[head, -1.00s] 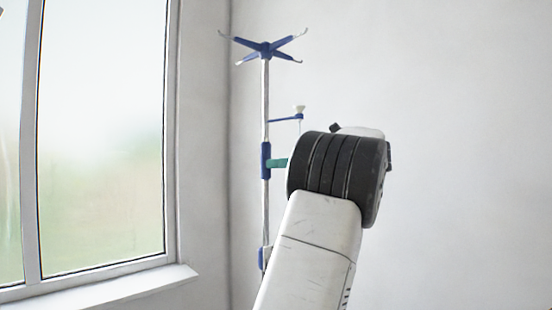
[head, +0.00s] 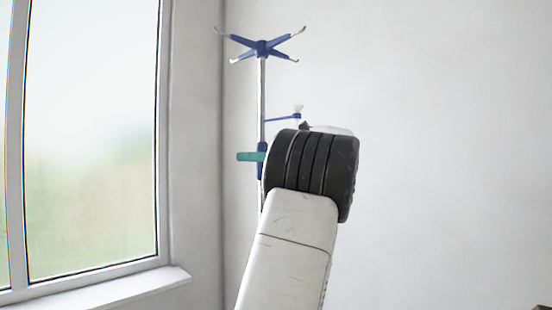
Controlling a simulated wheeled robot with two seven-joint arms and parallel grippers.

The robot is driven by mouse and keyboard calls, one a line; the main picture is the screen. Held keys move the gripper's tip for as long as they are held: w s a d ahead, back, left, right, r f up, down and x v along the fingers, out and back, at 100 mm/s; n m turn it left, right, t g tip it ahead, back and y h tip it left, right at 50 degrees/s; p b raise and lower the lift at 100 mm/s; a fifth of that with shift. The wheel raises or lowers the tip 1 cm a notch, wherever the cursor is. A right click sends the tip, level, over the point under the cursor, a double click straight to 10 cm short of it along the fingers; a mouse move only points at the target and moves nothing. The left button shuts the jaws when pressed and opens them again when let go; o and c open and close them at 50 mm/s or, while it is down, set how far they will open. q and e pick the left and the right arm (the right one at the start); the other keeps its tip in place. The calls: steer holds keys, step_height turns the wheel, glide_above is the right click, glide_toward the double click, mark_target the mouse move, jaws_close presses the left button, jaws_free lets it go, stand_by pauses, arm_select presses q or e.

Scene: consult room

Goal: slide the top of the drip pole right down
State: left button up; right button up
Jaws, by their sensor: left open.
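The drip pole (head: 262,95) stands upright near the room corner. Its top (head: 262,48) has several blue arms ending in pale hooks, high above the collar. A blue collar (head: 261,165) sits on the pole, with a teal lever (head: 250,156) pointing left. The lower pole is hidden behind my left arm. My left gripper (head: 306,126) is open, but mostly hidden behind my arm's black joint; only small dark and white parts show above it. It appears right of the collar; I cannot tell whether it touches anything. My right gripper is not in view.
A blue side arm with a small white cup-like piece (head: 298,110) juts right from the pole, just above my black joint. A window (head: 92,150) with a white sill (head: 130,289) is at left. The wall at right is bare. A brown edge (head: 530,307) shows bottom right.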

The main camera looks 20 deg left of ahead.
arm_select(q)
jaws_close()
stand_by(1.4)
